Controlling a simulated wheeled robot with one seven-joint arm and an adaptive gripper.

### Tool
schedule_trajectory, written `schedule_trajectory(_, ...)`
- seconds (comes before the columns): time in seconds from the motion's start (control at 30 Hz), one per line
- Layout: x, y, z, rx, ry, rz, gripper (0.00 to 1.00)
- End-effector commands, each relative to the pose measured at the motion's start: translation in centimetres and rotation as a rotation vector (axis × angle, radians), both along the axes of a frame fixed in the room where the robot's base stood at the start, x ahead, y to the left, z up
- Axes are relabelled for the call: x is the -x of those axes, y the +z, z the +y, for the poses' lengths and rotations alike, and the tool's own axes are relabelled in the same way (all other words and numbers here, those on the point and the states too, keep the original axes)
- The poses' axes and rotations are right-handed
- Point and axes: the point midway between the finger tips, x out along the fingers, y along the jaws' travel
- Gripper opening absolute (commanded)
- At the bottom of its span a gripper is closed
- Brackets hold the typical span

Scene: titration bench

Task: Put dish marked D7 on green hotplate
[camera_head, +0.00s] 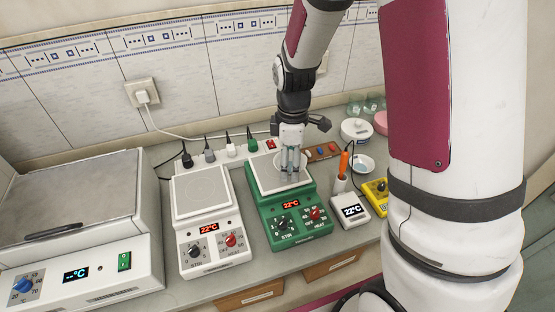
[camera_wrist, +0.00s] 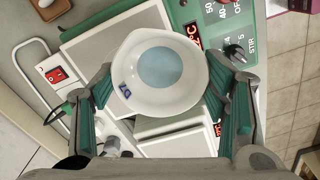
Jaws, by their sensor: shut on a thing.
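The dish marked D7 (camera_wrist: 122,92) is a white round dish with a pale blue content in the wrist view, its label at the lower left of its rim. My gripper (camera_wrist: 160,98) is shut on it, with green-padded fingers at its left and right sides. The green hotplate (camera_head: 285,222) has a white square top and shows 22°C. In the head view my gripper (camera_head: 290,160) is over that top, with the dish partly hidden behind the fingers. I cannot tell whether the dish touches the plate.
A white hotplate (camera_head: 205,220) stands just left of the green one, and a larger white unit (camera_head: 80,265) is further left. A power strip (camera_head: 232,151) runs behind. An orange-handled tool (camera_head: 344,165), a small white display (camera_head: 349,211) and a yellow meter (camera_head: 376,197) stand to the right.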

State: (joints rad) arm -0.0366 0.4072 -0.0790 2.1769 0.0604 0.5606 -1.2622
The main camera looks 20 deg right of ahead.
Motion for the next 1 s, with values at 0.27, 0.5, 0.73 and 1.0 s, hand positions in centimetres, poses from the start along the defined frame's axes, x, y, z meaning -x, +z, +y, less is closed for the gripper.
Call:
schedule_trajectory(0.27,-4.4,-0.5,1.3,0.000,0.000,0.001,0.39)
schedule_trajectory(0.5,-4.6,-2.2,1.4,0.000,-0.001,0.004,0.39)
schedule_trajectory(0.73,-4.7,-3.9,1.4,0.000,0.000,0.001,0.39)
schedule_trajectory(1.0,-4.8,-4.1,1.4,0.000,0.000,0.000,0.39)
